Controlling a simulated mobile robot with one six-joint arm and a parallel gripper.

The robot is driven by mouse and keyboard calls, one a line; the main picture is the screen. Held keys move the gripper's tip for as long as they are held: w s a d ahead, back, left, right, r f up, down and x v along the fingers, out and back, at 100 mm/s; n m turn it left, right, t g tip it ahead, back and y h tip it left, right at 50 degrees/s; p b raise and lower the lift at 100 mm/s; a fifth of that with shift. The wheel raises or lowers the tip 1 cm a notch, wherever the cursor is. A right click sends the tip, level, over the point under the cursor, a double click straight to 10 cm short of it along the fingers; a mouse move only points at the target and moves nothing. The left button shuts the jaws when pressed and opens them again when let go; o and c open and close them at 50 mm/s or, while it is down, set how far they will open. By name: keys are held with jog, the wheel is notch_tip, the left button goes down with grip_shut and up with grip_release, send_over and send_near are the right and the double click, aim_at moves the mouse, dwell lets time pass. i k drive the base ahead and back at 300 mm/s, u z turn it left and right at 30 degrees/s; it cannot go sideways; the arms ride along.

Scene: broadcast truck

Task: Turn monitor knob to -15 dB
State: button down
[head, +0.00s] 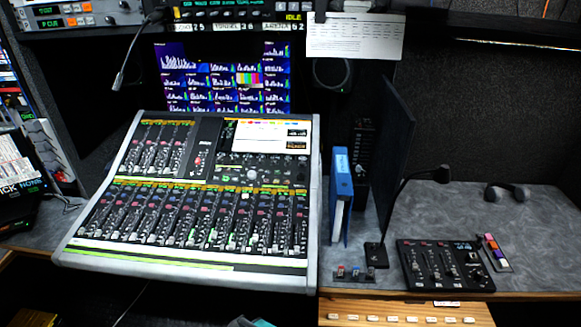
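No knob can be read as the monitor knob at this size, and no dB marks are legible. A large mixing console (190,262) fills the left and middle of the desk, with rows of faders and small knobs. A small black control panel (443,268) lies on the desk at the right. It has a few faders and small round controls near its right side (478,272), whose setting I cannot make out. My gripper is not recognisable in the head view.
A blue binder (342,195) stands upright right of the console. A headset (507,191) and a strip of coloured tabs (495,252) lie on the desk.

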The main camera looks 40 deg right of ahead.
aim_at(252, 176)
jog(key=z, duration=0.75)
jog(key=k, duration=1)
jog(key=i, duration=0.8)
jog(key=z, duration=0.05)
